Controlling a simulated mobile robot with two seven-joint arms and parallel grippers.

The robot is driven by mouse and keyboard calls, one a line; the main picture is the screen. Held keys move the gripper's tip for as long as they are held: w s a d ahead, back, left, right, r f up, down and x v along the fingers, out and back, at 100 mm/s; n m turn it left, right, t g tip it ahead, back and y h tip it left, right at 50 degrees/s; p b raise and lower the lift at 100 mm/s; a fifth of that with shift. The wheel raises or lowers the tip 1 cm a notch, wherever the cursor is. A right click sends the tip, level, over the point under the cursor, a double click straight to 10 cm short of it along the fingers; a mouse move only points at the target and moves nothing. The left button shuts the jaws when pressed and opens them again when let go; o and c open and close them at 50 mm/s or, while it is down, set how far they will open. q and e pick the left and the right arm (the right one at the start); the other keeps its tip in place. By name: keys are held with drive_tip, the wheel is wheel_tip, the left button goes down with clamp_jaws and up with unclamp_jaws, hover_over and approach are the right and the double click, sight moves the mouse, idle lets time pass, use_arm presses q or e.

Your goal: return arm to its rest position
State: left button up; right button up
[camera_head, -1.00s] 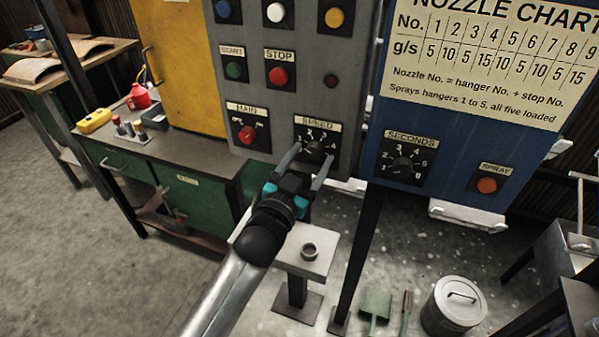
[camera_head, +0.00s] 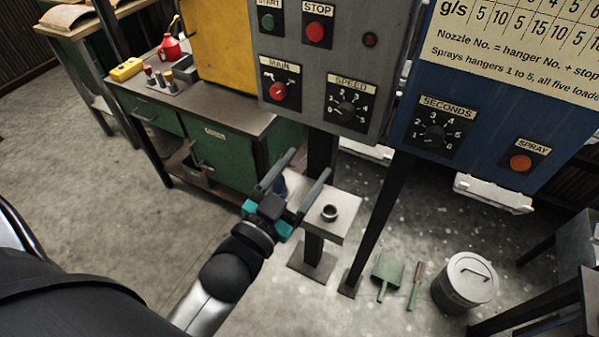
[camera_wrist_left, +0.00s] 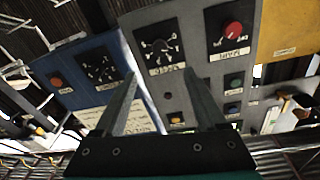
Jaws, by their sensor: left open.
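My left gripper (camera_head: 296,178) is open and empty in the head view. It is below the grey control panel (camera_head: 385,75) and apart from it, in front of the small stand. The panel's SPEED dial (camera_head: 346,112) and red MAIN switch (camera_head: 278,92) are uncovered. In the left wrist view the two open fingers (camera_wrist_left: 160,95) point toward the panel, which appears upside down, with the SPEED dial (camera_wrist_left: 159,46) and MAIN switch (camera_wrist_left: 232,30) beyond them. My right gripper is not in view.
A small stand (camera_head: 345,225) bearing a metal ring (camera_head: 329,213) is close beside my gripper. The blue panel (camera_head: 480,130) is to the right. A green workbench (camera_head: 232,150) is at left. A lidded bin (camera_head: 465,283) stands on the floor. Open floor (camera_head: 100,200) lies at left.

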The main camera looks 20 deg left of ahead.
use_arm(q)
drive_tip(key=shift+s, duration=0.55)
drive_tip(key=shift+f, duration=0.1)
drive_tip(key=s+f+g, duration=0.3)
drive_tip(key=f, duration=0.8)
drive_tip(key=s+f+g+b, duration=0.1)
drive_tip(key=s+f+g, duration=0.15)
drive_tip(key=f, duration=0.85)
drive_tip(key=s+f+g, duration=0.2)
drive_tip(key=f+g, duration=0.1)
drive_tip(key=f, duration=0.8)
drive_tip(key=s+a+f+g+y, duration=0.1)
drive_tip(key=s+f+g, duration=0.3)
drive_tip(key=s+f, duration=0.5)
drive_tip(key=s+a+f+n+g+y+b, duration=0.1)
drive_tip(key=s+a+f+g, duration=0.1)
drive_tip(key=s+f+g, duration=0.3)
drive_tip(key=s+f, duration=0.4)
drive_tip(key=s, duration=0.6)
drive_tip(key=shift+s, duration=0.15)
drive_tip(key=shift+d, duration=0.1)
drive_tip(key=shift+c, duration=0.2)
